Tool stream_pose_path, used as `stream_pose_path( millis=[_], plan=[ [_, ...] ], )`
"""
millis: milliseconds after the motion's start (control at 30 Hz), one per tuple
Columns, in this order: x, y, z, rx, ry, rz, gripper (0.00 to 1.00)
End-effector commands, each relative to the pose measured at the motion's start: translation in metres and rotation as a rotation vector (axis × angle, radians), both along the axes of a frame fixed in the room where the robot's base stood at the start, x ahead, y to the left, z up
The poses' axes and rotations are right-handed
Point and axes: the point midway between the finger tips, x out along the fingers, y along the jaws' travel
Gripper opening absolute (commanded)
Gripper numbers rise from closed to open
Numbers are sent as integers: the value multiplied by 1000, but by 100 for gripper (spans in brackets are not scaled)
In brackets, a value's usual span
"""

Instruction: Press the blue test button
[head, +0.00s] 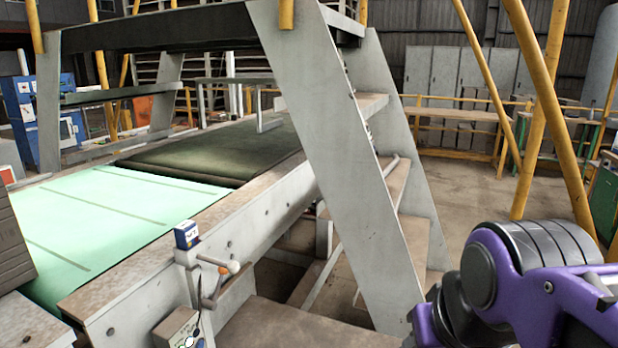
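A small blue box with a pale front (186,235) sits on a grey bracket at the side rail of the conveyor, left of the picture's middle. I cannot tell whether it carries the blue test button. Below it, a grey-beige control box (177,328) is partly cut off by the bottom edge. A small round pale part (188,341) shows on its face, too small to make out. My purple and dark arm is at the lower right, well apart from both boxes. My gripper is not in view.
The conveyor has a pale green belt (120,225). Grey metal stairs (345,150) rise in the middle. Yellow posts (545,110) stand at the right. Bare floor lies between stairs and posts.

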Motion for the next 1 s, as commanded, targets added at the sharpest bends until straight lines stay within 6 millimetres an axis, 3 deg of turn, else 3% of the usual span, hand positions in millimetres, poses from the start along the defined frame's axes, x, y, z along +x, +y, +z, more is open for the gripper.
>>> stream_pose_path(
  millis=[33,167,200,1000],
  plan=[
    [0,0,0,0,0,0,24],
    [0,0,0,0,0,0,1],
    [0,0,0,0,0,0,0],
    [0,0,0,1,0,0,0]
  ],
)
